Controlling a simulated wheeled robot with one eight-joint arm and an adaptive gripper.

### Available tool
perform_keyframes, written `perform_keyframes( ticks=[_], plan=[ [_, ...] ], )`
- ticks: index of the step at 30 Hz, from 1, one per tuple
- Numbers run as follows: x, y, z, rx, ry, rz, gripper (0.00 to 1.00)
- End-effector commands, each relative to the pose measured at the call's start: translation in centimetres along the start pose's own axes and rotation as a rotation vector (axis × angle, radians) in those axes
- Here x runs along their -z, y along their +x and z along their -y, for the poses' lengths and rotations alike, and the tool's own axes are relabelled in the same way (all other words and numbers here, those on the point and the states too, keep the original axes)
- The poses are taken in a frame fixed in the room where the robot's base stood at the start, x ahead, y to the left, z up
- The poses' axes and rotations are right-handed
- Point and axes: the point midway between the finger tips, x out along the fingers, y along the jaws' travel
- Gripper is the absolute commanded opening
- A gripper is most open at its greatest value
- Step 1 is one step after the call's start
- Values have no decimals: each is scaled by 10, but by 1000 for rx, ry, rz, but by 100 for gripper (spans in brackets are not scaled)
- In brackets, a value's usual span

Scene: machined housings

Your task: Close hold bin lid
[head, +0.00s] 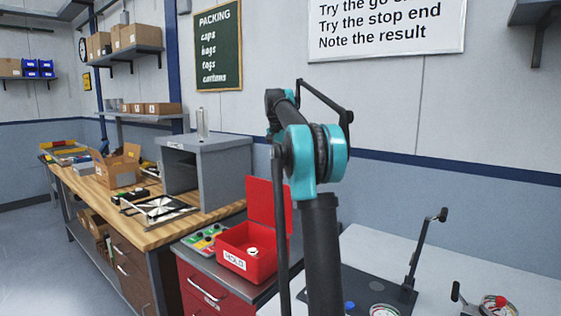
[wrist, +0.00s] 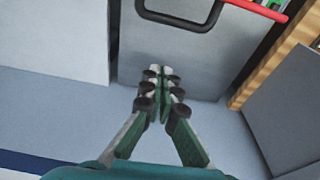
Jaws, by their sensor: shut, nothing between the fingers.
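The red hold bin (head: 231,262), with a white HOLD label on its front, sits on the grey-topped cabinet in the head view. Its red lid (head: 266,203) stands open, upright at the back of the bin. A small white ring-shaped part (head: 253,251) lies inside. My gripper (wrist: 160,72) shows in the wrist view with its fingers together and empty, in front of a grey surface. A red bar (wrist: 258,9) crosses that view's top right; I cannot tell whether it belongs to the bin. My gripper's fingers cannot be made out in the head view.
A tray of coloured compartments (head: 205,239) is left of the bin. A grey open-fronted box (head: 222,160) stands on the wooden bench behind. A white table (head: 440,260) with a black stand (head: 425,250) is to the right. The wrist view shows a dark handle (wrist: 180,24).

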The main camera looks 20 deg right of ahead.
Motion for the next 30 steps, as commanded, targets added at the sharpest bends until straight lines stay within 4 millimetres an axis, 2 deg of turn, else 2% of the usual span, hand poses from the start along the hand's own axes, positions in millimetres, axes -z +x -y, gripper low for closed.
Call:
perform_keyframes(
  ticks=[3, 8, 12, 18, 30],
  plan=[
    [0, 25, 0, 0, 1, 0, 0],
    [0, 55, 0, 0, 1, 0, 0],
    [-21, 48, 0, 0, -2, 0, 0],
    [-36, 42, 0, 0, -1, 0, 0],
    [-38, 41, 0, 0, 0, 0, 0]
  ],
)
